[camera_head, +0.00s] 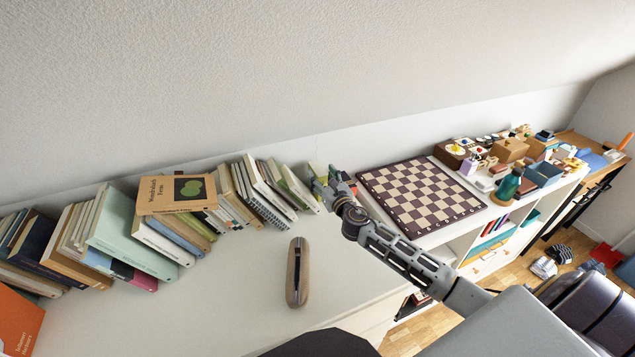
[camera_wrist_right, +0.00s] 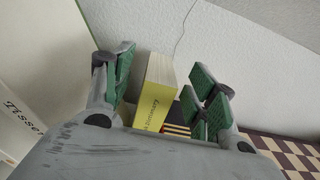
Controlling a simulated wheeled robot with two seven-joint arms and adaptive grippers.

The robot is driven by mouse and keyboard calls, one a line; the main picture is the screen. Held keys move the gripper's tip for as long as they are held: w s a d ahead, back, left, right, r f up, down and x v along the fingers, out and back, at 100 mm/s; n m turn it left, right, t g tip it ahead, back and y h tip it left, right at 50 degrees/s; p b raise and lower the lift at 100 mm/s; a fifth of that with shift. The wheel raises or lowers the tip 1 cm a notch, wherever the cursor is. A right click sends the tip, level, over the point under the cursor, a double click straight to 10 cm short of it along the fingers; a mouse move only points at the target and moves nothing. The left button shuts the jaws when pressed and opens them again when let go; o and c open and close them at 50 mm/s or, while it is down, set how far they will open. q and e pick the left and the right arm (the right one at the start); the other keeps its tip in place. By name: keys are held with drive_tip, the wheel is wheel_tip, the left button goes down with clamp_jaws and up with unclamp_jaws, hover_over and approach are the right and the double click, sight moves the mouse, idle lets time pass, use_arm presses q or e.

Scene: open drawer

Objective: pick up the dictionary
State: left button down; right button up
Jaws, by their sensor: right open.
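The gripper is open, and I cannot tell whether a pad touches the book. In the head view my right gripper (camera_head: 326,188) is at the right end of the book row, by the wall. It partly covers the dictionary (camera_head: 317,169) there. My left gripper is not in view.
Leaning books (camera_head: 262,192) fill the wall side left of the gripper. A chessboard (camera_head: 420,197) lies to its right. A brown oblong object (camera_head: 297,272) lies on the white top, with clear surface around it. A dark striped thing (camera_wrist_right: 180,126) is beside the dictionary.

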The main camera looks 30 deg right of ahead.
sight(312, 162)
drive_tip(key=shift+w+d+f, duration=0.1)
drive_tip(key=shift+w+f, duration=0.1)
drive_tip(key=shift+w, duration=0.55)
drive_tip(key=shift+w+d+f, duration=0.1)
drive_tip(key=shift+w+f, duration=0.1)
drive_tip(key=shift+w, duration=1.6)
clamp_jaws()
